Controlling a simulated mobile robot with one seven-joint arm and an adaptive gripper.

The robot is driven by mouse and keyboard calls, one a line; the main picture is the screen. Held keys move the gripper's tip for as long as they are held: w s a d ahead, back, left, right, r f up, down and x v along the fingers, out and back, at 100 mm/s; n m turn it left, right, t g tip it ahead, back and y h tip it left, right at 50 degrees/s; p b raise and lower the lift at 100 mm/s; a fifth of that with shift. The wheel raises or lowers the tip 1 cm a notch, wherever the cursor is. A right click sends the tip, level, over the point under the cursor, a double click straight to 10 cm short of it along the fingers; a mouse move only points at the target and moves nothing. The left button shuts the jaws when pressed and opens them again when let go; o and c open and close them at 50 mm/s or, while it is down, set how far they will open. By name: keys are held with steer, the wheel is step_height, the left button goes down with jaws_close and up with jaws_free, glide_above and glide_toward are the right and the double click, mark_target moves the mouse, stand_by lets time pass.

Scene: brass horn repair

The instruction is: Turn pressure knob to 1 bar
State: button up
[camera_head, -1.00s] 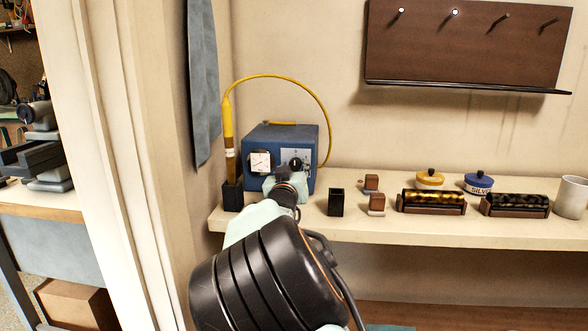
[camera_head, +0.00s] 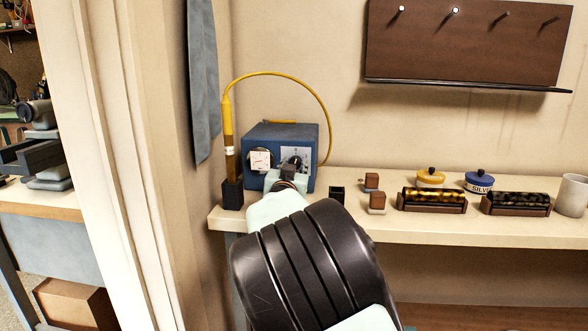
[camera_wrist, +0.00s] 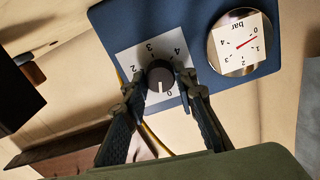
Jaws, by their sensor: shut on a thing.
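In the wrist view the black knob (camera_wrist: 160,74) sits on a white plate marked with numbers. Its white mark points down in the picture, close to the 0. My gripper (camera_wrist: 162,83) is shut on the knob, one finger on each side. The gauge (camera_wrist: 228,40) reads in bar, and its red needle points between 0 and 1. In the head view my gripper (camera_head: 292,168) partly hides the knob.
A yellow pen-like tool (camera_head: 228,125) with a yellow hose stands in a black holder (camera_head: 232,195) left of the box. A grey cloth (camera_head: 202,80) hangs at the left.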

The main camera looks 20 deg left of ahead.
steer(key=m+b, duration=0.3)
steer(key=m, duration=0.5)
stand_by(0.5)
steer(key=o, duration=1.1)
steer(key=v, duration=1.2)
steer(key=shift+s, duration=0.1)
